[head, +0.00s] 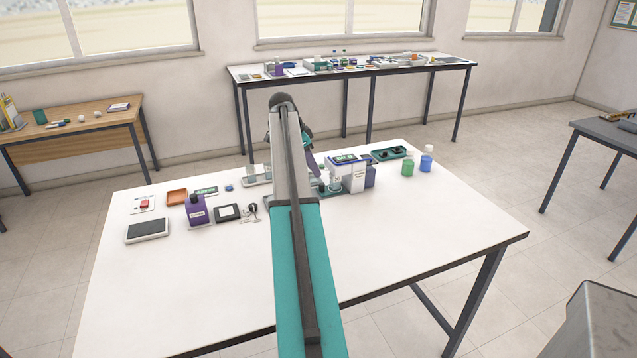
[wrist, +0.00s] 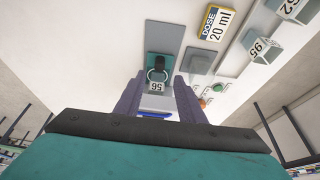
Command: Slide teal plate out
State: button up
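A teal plate (wrist: 151,66) shows ahead of my gripper in the wrist view, on a grey panel (wrist: 165,32). A dark knob with a ring (wrist: 158,63) is in front of it, and a numbered tag (wrist: 157,87) is beside its lower edge. My gripper (wrist: 155,88) has its two purple-grey fingers spread on either side of this line, with a gap between them. I see no contact with the plate. In the head view my arm hides part of the bench, and one finger (head: 314,165) shows beside the equipment. I cannot single out the plate there.
A yellow dose sign (wrist: 216,24) lies near the panel. The table's front is clear.

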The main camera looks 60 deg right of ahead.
aim_at(321, 184)
jog(key=shift+p+x, duration=0.6)
jog(key=shift+x, duration=3.25)
jog(key=shift+a, duration=0.1)
grip_shut()
